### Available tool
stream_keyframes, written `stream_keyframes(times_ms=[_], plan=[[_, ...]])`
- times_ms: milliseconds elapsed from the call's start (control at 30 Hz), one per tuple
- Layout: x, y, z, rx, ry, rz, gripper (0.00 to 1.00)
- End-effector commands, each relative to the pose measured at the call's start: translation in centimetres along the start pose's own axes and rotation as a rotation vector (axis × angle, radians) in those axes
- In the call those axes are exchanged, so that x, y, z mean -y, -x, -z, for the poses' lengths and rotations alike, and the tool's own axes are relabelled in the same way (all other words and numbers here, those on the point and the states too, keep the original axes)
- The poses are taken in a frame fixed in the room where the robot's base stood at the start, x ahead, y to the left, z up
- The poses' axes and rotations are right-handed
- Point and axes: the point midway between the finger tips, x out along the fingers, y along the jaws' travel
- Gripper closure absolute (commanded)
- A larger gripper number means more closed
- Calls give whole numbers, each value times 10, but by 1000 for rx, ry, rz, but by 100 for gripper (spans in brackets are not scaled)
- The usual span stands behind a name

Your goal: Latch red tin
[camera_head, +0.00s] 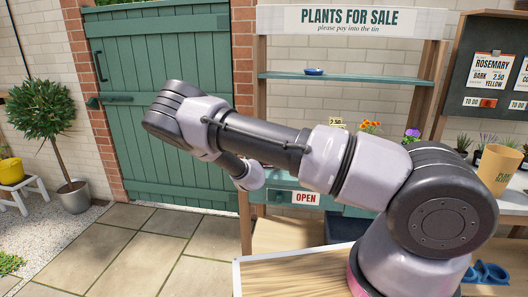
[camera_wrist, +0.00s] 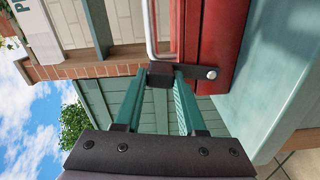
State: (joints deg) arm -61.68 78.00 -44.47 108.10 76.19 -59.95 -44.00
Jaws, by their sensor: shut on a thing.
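The red tin (camera_wrist: 212,35) fills the top middle of the wrist view, which shows the scene turned on its side. A thin silver wire handle (camera_wrist: 150,28) runs along its left edge. A dark latch bar (camera_wrist: 192,71) with a round silver pivot lies across the tin's near end and ends in a black block. My gripper (camera_wrist: 162,78) has its green fingers closed on that black block of the latch. Whether the latch is engaged cannot be told. In the head view the tin and my fingertips are hidden behind my arm.
A pale teal shelf board (camera_wrist: 265,75) runs close beside the tin. In the head view the stall has a teal upper shelf (camera_head: 345,79) with a small blue dish (camera_head: 314,71). Flowers, an "OPEN" sign (camera_head: 306,198) and a tan pot (camera_head: 495,168) stand near my arm. Paving lies clear at left.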

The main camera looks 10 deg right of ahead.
Motion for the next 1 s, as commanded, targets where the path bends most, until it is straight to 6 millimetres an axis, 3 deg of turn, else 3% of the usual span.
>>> stream_keyframes(times_ms=[300, 900, 933, 1000], plan=[[1, 1, 3, -1, 139, 2, 100], [2, 1, 3, -2, 173, 3, 100], [2, 1, 3, -2, 173, 3, 49], [2, 1, 3, -2, 173, 3, 30]])
